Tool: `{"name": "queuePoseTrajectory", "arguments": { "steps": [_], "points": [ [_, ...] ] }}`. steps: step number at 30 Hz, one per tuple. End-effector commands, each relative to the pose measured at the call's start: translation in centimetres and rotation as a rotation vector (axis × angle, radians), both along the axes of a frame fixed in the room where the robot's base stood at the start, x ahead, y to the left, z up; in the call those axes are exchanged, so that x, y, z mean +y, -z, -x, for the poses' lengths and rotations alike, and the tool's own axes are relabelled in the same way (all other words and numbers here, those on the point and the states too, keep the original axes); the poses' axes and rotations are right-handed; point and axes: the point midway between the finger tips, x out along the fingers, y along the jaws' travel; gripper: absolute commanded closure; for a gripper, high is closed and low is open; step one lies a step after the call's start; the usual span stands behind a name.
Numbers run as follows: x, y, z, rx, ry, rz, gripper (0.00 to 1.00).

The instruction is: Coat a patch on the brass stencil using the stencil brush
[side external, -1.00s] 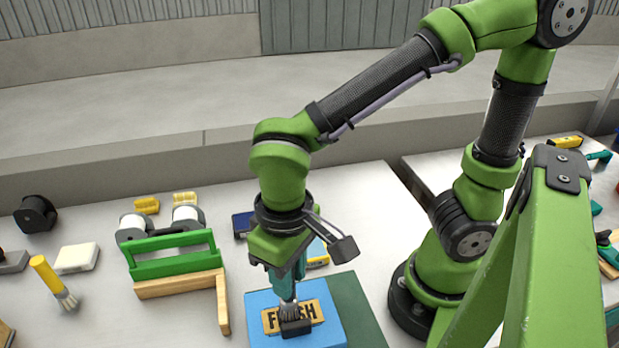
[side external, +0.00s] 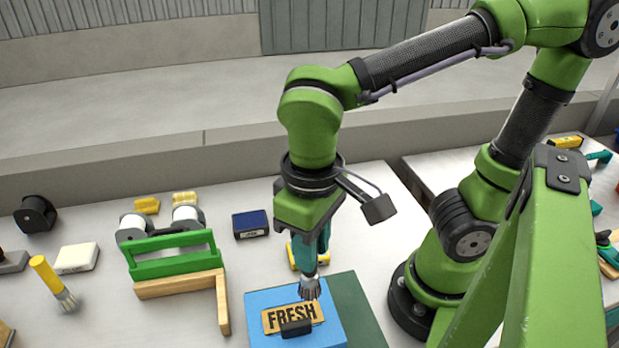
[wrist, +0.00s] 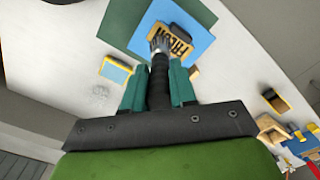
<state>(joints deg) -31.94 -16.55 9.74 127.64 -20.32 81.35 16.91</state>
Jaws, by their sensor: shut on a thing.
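The brass stencil (side external: 292,315) with the letters FRESH lies on a blue sheet (side external: 262,300). A dark block sits at its near edge. My gripper (side external: 311,262) is above the far right side of the stencil, shut on the stencil brush (side external: 310,288). The brush points down, its grey bristles near the stencil's upper right edge and seemingly above it. In the wrist view the brush (wrist: 159,75) runs between my fingers, its bristle tip (wrist: 160,44) overlapping one end of the stencil (wrist: 172,42). Whether the bristles touch the stencil cannot be told.
A dark green mat (side external: 357,312) lies under the blue sheet. A navy box (side external: 250,224) stands behind, and a green rack (side external: 172,255) stands left. A yellow-handled brush (side external: 52,281) and a white block (side external: 77,258) lie farther left. The table left of the blue sheet is partly clear.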

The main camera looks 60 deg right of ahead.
Motion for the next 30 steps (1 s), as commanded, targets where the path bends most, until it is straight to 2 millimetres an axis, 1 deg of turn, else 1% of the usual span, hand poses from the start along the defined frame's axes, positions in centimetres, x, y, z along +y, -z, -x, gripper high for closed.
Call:
{"name": "queuePoseTrajectory", "arguments": {
  "steps": [3, 7, 21, 22, 27, 30],
  "points": [
    [0.0, -1.1, 0.0, -0.002, 0.000, -0.002, 1.00],
    [0.0, -1.7, 0.0, -0.001, 0.000, 0.000, 1.00],
    [0.0, -1.8, 0.0, 0.000, 0.000, 0.000, 1.00],
    [0.0, -1.8, 0.0, 0.000, 0.000, 0.000, 0.75],
    [0.0, -1.8, 0.0, 0.000, 0.000, 0.000, 1.00],
    [0.0, -1.8, 0.0, 0.000, 0.001, 0.000, 1.00]
  ]
}}
